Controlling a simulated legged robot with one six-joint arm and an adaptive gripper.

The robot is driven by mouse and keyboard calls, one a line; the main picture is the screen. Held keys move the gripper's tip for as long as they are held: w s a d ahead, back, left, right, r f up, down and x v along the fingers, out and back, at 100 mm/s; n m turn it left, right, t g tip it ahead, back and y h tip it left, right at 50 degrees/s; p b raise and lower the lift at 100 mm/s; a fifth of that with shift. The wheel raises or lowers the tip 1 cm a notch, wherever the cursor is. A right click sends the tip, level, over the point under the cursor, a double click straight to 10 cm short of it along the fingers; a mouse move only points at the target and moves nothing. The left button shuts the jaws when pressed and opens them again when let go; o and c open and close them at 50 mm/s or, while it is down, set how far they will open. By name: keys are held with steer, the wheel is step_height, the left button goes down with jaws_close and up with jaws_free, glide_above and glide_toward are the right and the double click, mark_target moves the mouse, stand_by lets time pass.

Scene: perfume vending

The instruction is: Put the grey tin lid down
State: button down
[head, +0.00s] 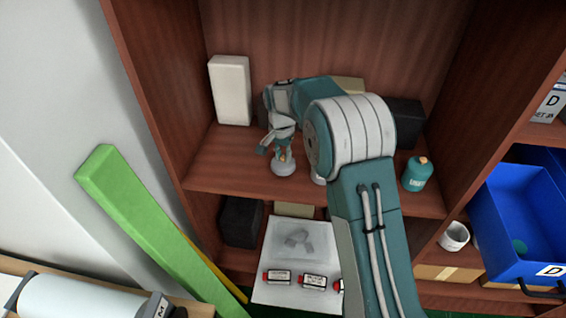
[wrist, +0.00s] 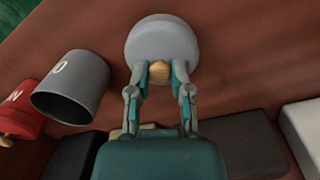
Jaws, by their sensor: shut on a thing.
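The grey tin lid (wrist: 162,40) is a pale round disc with a tan knob (wrist: 160,72). In the head view the lid (head: 283,167) is at the middle shelf board, left of my arm; I cannot tell whether it touches the board. My gripper (head: 283,152) is above the lid, with its fingers closed on the knob. In the wrist view the fingers (wrist: 160,73) pinch the knob from both sides. An open grey tin (wrist: 88,75) is beside the lid in the wrist view, apart from it. In the head view my arm mostly hides that area.
A red tin (wrist: 28,105) is beyond the grey tin. On the shelf (head: 230,170) stand a white box (head: 231,90), a dark box (head: 407,120) and a teal container with an orange top (head: 417,175). A blue bin (head: 515,220) is at right. Bare board lies left of the lid.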

mark_target(283, 156)
steer(key=shift+f, duration=1.6)
steer(key=c, duration=0.5)
jaws_free()
steer(key=shift+c, duration=0.2)
